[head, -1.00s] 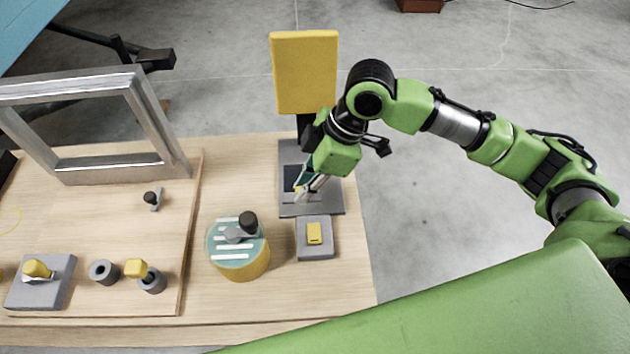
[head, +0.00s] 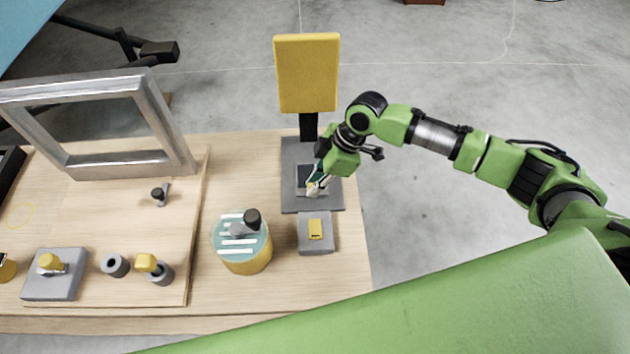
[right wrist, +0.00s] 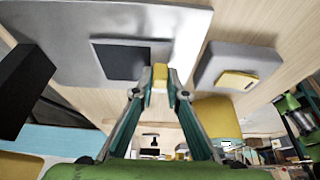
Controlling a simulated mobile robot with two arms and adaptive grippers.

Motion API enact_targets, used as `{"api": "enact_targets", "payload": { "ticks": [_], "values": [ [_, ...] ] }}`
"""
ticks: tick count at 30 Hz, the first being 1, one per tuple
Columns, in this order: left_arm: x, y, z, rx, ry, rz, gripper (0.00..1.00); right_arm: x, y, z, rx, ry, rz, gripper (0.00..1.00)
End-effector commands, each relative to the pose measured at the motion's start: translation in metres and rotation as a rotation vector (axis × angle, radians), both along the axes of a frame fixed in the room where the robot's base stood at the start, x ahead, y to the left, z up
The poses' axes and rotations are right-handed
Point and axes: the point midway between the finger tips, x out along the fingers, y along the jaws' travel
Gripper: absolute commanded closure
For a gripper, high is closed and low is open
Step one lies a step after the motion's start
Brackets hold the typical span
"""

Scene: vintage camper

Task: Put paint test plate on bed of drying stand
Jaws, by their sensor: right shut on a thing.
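The drying stand has a grey base (head: 294,200), a dark square bed and an upright yellow panel (head: 307,75) on a black post. The dark bed (right wrist: 120,62) shows clear in the right wrist view. My right gripper (head: 315,187) is over the stand's base, at the bed's near right edge. It is shut on a small yellow piece (right wrist: 160,76), which appears to belong to the paint test plate. My left gripper is not in view.
A grey box with a yellow button (head: 315,230) stands just in front of the stand. A striped round yellow container (head: 243,255) with a black-knobbed tool is to its left. A metal frame (head: 100,165) and small fixtures occupy the left side.

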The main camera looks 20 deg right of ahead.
Motion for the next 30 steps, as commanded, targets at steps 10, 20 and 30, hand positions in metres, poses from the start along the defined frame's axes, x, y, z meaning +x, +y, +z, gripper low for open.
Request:
{"api": "enact_targets", "payload": {
  "ticks": [10,20,30],
  "values": [
    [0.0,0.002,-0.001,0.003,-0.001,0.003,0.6,0.0,0.0,-0.002,0.0,0.0,-0.001,0.7],
    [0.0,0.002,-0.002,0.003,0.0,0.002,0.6,0.0,-0.002,0.003,0.0,-0.001,-0.001,0.7],
    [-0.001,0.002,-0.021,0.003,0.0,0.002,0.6,-0.004,-0.027,0.062,0.0,-0.005,-0.003,0.7]
  ]
}}
